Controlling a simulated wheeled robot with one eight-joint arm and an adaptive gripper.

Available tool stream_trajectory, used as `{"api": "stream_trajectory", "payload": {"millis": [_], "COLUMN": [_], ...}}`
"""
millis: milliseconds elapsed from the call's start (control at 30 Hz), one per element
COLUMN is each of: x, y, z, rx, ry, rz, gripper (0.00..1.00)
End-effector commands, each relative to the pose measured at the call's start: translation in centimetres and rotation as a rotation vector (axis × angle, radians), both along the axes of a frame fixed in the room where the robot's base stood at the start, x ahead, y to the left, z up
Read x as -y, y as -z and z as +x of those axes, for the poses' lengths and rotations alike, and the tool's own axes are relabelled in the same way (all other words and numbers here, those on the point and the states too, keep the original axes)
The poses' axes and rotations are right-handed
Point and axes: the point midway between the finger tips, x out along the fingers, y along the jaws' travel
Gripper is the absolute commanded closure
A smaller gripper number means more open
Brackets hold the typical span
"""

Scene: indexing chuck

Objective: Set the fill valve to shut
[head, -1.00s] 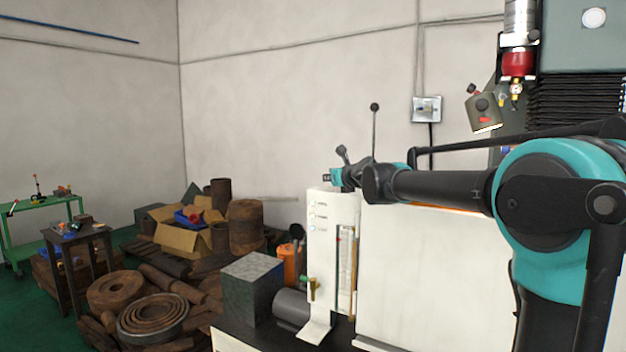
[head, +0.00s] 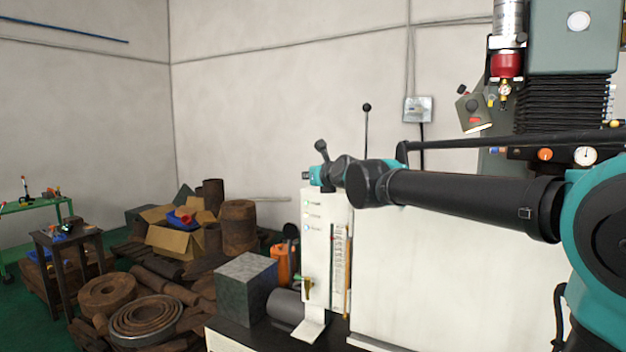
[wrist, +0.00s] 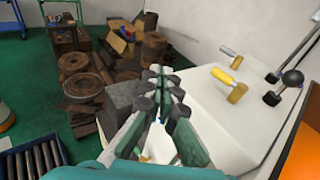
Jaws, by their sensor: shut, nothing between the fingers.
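In the wrist view two brass valves stand on a white surface right of my fingers. One has a yellow lever handle (wrist: 223,75); the other, farther back, has a pale handle (wrist: 228,51). In the head view a small brass valve (head: 308,288) sits low on the upright white panel (head: 316,240). No readable label shows which is the fill valve. My gripper (wrist: 160,72) is shut and empty, its fingers pointing away from the camera, apart from the two handles. In the head view the wrist is above the white panel; the fingertips cannot be made out.
A grey metal block (head: 244,287) stands left of the panel, beside a dark cylinder. Rusty scrap and cardboard boxes (head: 175,240) lie on the green floor at left. A white cabinet (head: 430,265) fills the space under my arm.

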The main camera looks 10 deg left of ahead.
Motion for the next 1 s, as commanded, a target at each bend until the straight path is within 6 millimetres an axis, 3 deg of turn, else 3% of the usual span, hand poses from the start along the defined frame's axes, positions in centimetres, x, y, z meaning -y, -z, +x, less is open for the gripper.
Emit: {"api": "stream_trajectory", "payload": {"millis": [200,367,467,733,833,1000], "x": [-3.7,-4.1,-3.2,-0.1,0.4,1.0], "y": [-2.5,-2.8,-1.1,5.7,7.0,7.1], "z": [1.3,1.8,1.6,-0.3,-0.7,0.1], "rx": [0.234,0.405,0.45,0.399,0.377,0.371], "ry": [0.057,0.246,0.407,0.741,0.788,0.805], "rz": [0.109,0.182,0.188,0.096,0.071,0.061], "gripper": [1.0,1.0,1.0,1.0,1.0,1.0]}}
